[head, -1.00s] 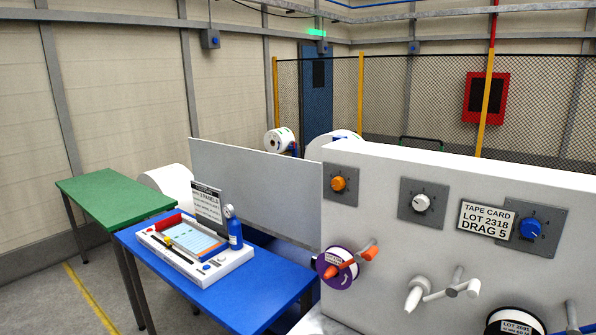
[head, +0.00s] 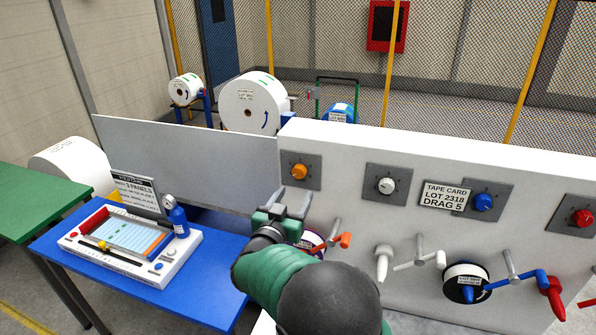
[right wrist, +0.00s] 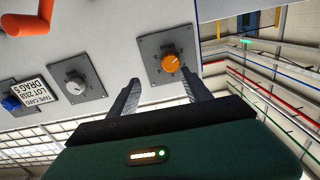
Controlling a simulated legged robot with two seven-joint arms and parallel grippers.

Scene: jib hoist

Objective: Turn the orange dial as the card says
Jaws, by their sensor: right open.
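The orange dial (head: 299,171) sits on a grey square plate at the left end of the white panel. It also shows in the right wrist view (right wrist: 171,63), with a scale around it too small to read surely. The card (head: 446,195) on the panel reads "TAPE CARD LOT 2318 DRAG 5"; it shows turned over in the right wrist view (right wrist: 33,97). My right gripper (head: 290,198) is open and empty, just below and in front of the orange dial. In the right wrist view its fingers (right wrist: 160,80) point toward the dial's plate, apart from the dial. My left gripper is not seen.
A white dial (head: 387,186), blue dial (head: 484,202) and red dial (head: 582,217) sit along the panel. Spools and crank handles, including an orange one (head: 345,240), stick out below. A blue table (head: 215,280) with a white device stands left.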

